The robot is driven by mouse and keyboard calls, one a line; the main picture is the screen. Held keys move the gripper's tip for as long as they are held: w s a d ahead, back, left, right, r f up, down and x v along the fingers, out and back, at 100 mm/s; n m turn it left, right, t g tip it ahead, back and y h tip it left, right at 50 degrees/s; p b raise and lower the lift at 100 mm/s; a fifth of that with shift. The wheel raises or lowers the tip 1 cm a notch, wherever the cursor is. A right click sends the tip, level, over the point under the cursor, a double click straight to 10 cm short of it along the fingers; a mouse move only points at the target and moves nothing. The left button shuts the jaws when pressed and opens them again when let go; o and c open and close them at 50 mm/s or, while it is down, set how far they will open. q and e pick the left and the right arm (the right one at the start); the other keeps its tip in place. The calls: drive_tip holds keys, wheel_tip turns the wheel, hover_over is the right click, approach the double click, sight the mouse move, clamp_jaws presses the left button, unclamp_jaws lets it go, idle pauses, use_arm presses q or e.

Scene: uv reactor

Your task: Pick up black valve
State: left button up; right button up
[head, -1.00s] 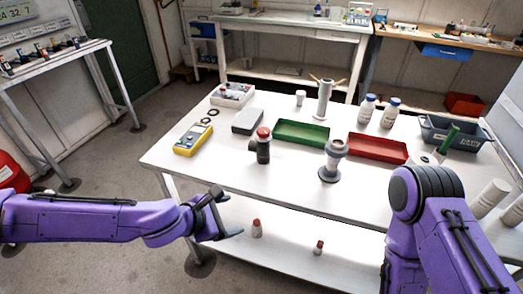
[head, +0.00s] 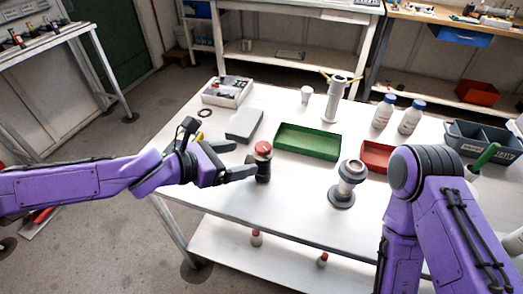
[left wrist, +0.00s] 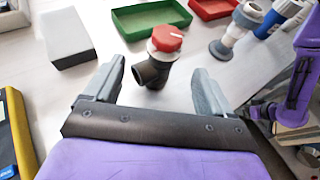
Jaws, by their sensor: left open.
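The black valve (head: 263,168) with a red cap stands upright on the white table. In the left wrist view the black valve (left wrist: 155,70) lies ahead of and between my open fingers, its side port facing left and toward me. My left gripper (head: 235,160) is open, with its fingertips close to the valve's left side; it also shows at the bottom of the left wrist view (left wrist: 155,95). I cannot tell whether a finger touches the valve. My right arm is at the right of the head view, but its gripper is not visible.
A green tray (head: 308,142) is behind the valve, a grey fitting (head: 346,185) to its right and a grey box (head: 244,125) behind left. A yellow meter (left wrist: 14,135) is at the left wrist view's left edge. A red tray (head: 376,156) and white bottles (head: 383,111) stand farther right.

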sight(269, 153)
use_arm(q)
drive_tip(key=x, duration=0.6)
drive_tip(key=b+x, duration=0.1)
drive_tip(key=x, duration=0.3)
drive_tip(key=shift+s+d+r, duration=0.15)
drive_tip(key=shift+d+r, duration=0.1)
drive_tip(key=shift+d, duration=0.05)
drive_tip(key=shift+a, duration=0.1)
drive_tip(key=c, duration=1.3)
